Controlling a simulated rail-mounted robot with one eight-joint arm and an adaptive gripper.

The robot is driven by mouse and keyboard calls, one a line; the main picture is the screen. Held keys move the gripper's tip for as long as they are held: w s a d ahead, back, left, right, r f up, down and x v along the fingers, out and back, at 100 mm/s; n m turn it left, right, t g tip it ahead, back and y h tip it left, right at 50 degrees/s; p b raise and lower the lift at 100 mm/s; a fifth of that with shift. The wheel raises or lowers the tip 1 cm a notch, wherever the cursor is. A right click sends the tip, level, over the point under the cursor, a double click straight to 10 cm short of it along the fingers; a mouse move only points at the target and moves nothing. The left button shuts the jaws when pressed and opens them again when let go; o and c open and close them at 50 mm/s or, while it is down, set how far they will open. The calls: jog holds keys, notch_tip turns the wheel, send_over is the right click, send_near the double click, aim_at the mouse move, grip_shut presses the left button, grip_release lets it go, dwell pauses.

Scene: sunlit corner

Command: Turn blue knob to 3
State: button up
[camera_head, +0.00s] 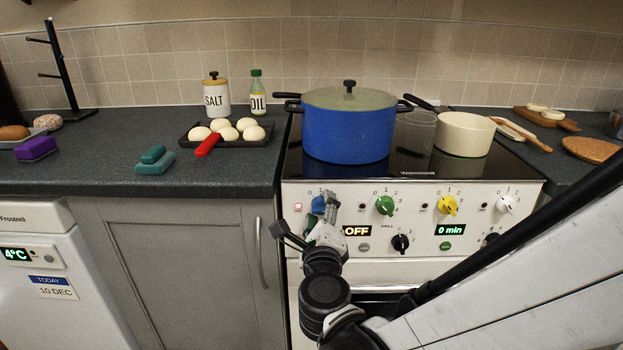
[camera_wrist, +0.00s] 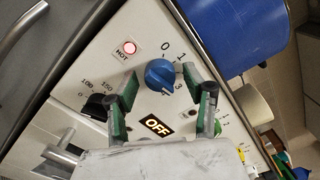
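The blue knob (camera_head: 318,205) is at the left end of the white stove's front panel, partly behind my gripper (camera_head: 304,218) in the head view. In the wrist view the blue knob (camera_wrist: 160,74) lies between the two green-padded fingers of my gripper (camera_wrist: 160,79). The fingers are spread with a gap on each side of the knob, so the gripper is open and empty. The printed 0, 1 and 3 show around the knob's upper and right side. I cannot tell clearly which number its pointer faces.
A red HOT light (camera_wrist: 129,47) glows beside the knob. An OFF display (camera_wrist: 157,126) and a black knob (camera_wrist: 97,106) sit close by. Green (camera_head: 385,205) and yellow (camera_head: 447,205) knobs are further right. A blue pot (camera_head: 346,135) stands on the hob above.

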jog(key=s, duration=1.2)
jog(key=shift+a, duration=0.2)
notch_tip(320, 180, up, 7)
jog(key=w+a+n+g+y, duration=0.15)
jog(key=n+y, duration=0.55)
jog(key=n, duration=0.8)
jog(key=s+d+f+n+g+h, duration=0.3)
jog(key=s+d+f+n+g, duration=0.2)
jog(key=d, duration=0.4)
jog(key=s+d+f+n+g+h, duration=0.4)
jog(key=s+d+f+g, duration=0.15)
jog(key=d, duration=0.45)
notch_tip(320, 180, up, 18)
jog(key=t+p, duration=0.1)
jog(key=p, duration=1.7)
jog(key=shift+a+y, duration=0.25)
jog(key=shift+y, duration=0.05)
